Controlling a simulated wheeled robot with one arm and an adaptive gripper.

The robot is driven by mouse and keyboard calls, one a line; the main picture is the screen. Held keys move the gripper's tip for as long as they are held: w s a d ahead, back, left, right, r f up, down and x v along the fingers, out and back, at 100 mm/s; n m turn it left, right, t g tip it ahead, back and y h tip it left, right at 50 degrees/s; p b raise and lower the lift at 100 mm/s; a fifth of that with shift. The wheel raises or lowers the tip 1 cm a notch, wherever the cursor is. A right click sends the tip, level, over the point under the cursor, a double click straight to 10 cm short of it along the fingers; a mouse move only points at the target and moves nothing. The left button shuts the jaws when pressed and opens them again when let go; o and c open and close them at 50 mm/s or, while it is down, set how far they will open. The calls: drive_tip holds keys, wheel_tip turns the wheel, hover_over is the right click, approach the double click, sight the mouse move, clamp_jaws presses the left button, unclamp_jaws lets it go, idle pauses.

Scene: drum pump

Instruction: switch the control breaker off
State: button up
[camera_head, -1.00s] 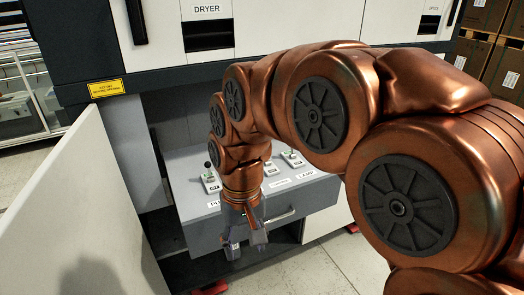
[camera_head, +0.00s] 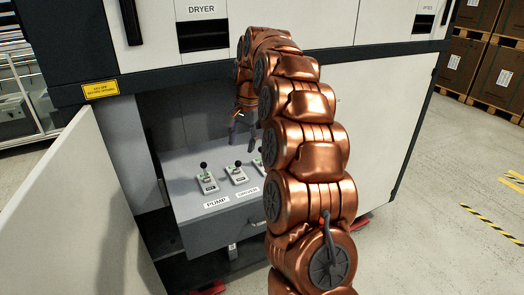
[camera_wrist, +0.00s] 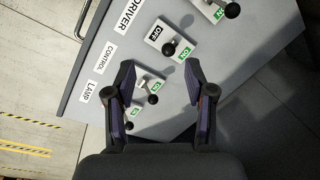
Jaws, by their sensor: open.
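The open grey drawer (camera_head: 190,190) holds a row of small breakers with black-knobbed levers. In the wrist view the CONTROL label (camera_wrist: 109,58) is on the drawer's edge, and the control breaker (camera_wrist: 150,84) in line with it lies between my fingers, nearer the left one. Its lever position is not clear. My gripper (camera_wrist: 160,72) is open and empty above the drawer; I cannot tell whether a finger touches the breaker. In the head view my gripper (camera_head: 243,140) hangs over the back of the drawer, and my arm hides its right part.
The driver breaker (camera_wrist: 172,39) and pump breaker (camera_wrist: 222,8) lie beyond my fingertips. The lamp breaker (camera_wrist: 130,116) is close beside my left finger. An open white door (camera_head: 70,215) stands left of the drawer, and the cabinet's dark overhang (camera_head: 190,70) is above it.

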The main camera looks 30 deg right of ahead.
drive_tip(key=w+d+f+m, duration=0.3)
drive_tip(key=w+d+m, duration=0.15)
drive_tip(key=d, duration=0.65)
drive_tip(key=shift+t+h, duration=0.3)
drive_tip(key=shift+h, duration=0.1)
drive_tip(key=shift+w+f+p, duration=0.3)
drive_tip(key=shift+f, duration=1)
drive_tip(key=shift+w+f+p, duration=0.3)
drive_tip(key=shift+f, duration=1)
drive_tip(key=shift+w+f+p, duration=0.3)
drive_tip(key=shift+f, duration=1)
drive_tip(key=shift+c, duration=0.2)
